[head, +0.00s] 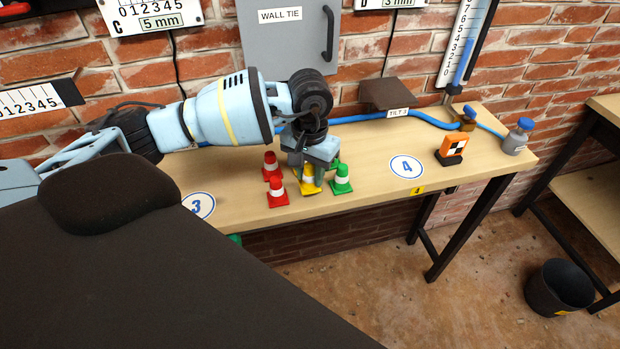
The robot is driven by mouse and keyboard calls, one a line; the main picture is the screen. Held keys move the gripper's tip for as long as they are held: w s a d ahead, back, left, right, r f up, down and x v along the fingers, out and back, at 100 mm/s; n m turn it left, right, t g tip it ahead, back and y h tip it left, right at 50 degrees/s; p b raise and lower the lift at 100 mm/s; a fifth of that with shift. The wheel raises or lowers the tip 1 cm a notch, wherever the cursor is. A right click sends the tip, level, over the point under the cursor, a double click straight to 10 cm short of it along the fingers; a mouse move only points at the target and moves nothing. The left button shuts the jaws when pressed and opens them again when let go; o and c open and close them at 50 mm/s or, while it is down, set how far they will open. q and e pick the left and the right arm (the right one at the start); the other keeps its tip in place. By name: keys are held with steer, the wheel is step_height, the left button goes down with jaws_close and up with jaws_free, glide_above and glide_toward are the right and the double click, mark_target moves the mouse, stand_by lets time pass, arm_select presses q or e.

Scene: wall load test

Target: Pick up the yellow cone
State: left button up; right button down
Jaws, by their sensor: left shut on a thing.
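The yellow cone (309,187) stands near the front edge of the wooden bench, among red and green cones. My left gripper (308,172) reaches down over it from above and is shut on it. The gripper hides the cone's upper part; its yellow base shows below the fingers. I cannot tell whether the base touches the bench. My right gripper is not in view.
Red cones (277,193) stand close on the left and a green cone (342,181) close on the right. The bench (377,182) is clear toward disc 4 (406,167). An orange target block (453,148) and a grey bottle (515,140) stand farther right.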

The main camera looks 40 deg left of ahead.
mark_target(310, 165)
arm_select(q)
step_height(310, 165, up, 8)
steer(key=shift+f, duration=0.1)
steer(key=s+d+f+m, duration=0.1)
steer(key=s+d+f, duration=0.3)
steer(key=s+d, duration=0.4)
steer(key=s, duration=0.2)
steer(key=shift+s+d+f, duration=0.15)
steer(key=shift+s+f, duration=0.1)
steer(key=shift+s, duration=0.1)
